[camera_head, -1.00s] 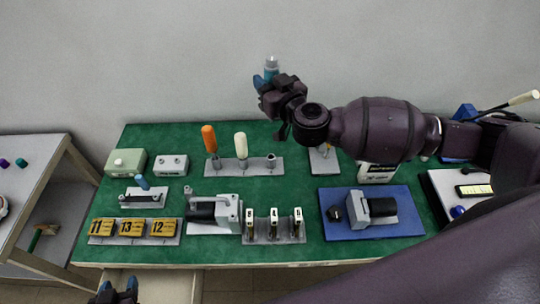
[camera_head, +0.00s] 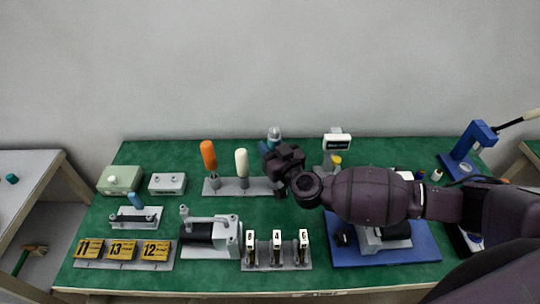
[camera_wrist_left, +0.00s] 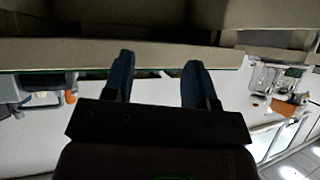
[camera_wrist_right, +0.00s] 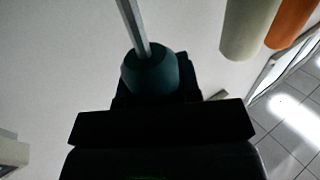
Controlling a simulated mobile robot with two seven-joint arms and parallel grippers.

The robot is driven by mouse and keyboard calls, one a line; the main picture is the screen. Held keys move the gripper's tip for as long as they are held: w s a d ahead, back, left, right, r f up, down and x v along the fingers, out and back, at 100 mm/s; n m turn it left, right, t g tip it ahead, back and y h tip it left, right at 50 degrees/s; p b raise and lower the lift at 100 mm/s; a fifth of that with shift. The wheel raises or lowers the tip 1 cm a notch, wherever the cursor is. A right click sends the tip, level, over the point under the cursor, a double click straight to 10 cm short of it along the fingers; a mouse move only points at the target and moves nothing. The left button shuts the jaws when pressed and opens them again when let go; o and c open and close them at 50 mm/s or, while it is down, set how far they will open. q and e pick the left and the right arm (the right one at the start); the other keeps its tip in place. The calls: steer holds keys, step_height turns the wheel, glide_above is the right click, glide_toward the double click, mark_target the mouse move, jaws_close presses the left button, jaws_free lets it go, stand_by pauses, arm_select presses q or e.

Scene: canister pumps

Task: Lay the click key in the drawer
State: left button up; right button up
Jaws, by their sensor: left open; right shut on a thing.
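My right gripper (camera_head: 273,150) is shut on a teal-handled tool, apparently the click key (camera_head: 274,133). In the right wrist view the click key shows its teal handle (camera_wrist_right: 150,72) and a bare metal shaft. My right gripper is above or at the right end of the grey tool stand (camera_head: 215,188); it hides that end, so I cannot tell whether they touch. My left gripper (camera_wrist_left: 158,63) is open and empty, in the left wrist view only. Its fingers reach to a beige wooden board (camera_wrist_left: 95,55); I cannot tell whether this is the drawer or the table edge.
An orange-handled tool (camera_head: 208,154) and a cream-handled tool (camera_head: 242,162) stand upright left of my right gripper. A grey pump (camera_head: 212,236), number blocks (camera_head: 122,249) and a blue tray (camera_head: 350,256) fill the front of the green bench. Bare green shows behind the stand.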

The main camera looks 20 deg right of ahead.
steer(key=shift+f, duration=1.35)
steer(key=shift+f, duration=0.2)
steer(key=o, duration=1)
